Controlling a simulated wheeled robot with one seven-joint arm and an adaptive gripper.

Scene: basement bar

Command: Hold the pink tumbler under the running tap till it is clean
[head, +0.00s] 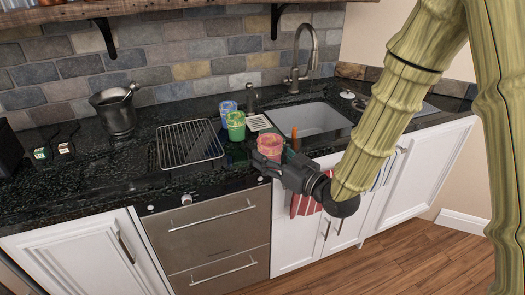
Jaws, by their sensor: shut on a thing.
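The pink tumbler (270,145) has yellowish patches on its side. My gripper (274,162) is shut on it and holds it at the counter's front edge, left of the sink. The sink (325,118) is a pale basin set in the dark counter. The tap (299,62) is a curved metal spout standing behind the sink, apart from the tumbler. I cannot tell whether water runs from it. The gripper's fingers partly cover the tumbler's lower part.
A green tumbler (236,126) and a blue tumbler (228,108) stand left of the sink. A wire rack (189,145) and a metal pot (117,116) are farther left. A striped red cloth (304,205) hangs below the counter edge. My arm crosses the right side.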

